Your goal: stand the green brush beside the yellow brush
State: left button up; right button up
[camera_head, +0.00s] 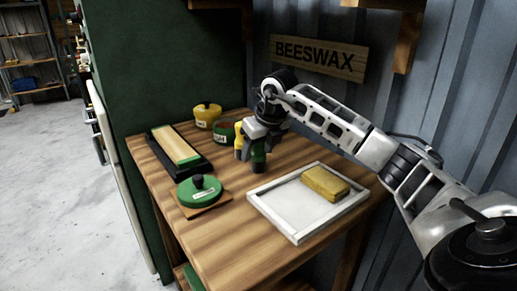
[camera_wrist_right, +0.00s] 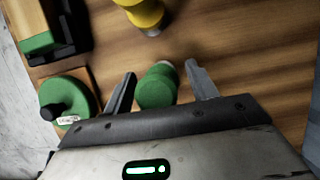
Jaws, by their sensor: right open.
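The green brush (camera_head: 259,158) appears to stand upright on the wooden table, partly hidden by my right gripper (camera_head: 252,148). In the right wrist view the green brush (camera_wrist_right: 157,88) lies between the two open fingers of my right gripper (camera_wrist_right: 160,76), with a gap visible on each side. The yellow brush (camera_head: 239,137) stands just behind and left of it, partly covered by the gripper. In the right wrist view the yellow brush (camera_wrist_right: 145,14) is at the top edge, apart from the green one. My left gripper is not in view.
A white tray (camera_head: 284,226) with a yellow block (camera_head: 325,182) lies at right. A green-lidded round object (camera_head: 199,190) is at front left, with a dark-framed stone (camera_head: 176,147) behind it.

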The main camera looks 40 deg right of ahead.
jog(key=v, duration=1.2)
jog(key=shift+p, duration=0.35)
jog(key=shift+a+r, duration=0.1)
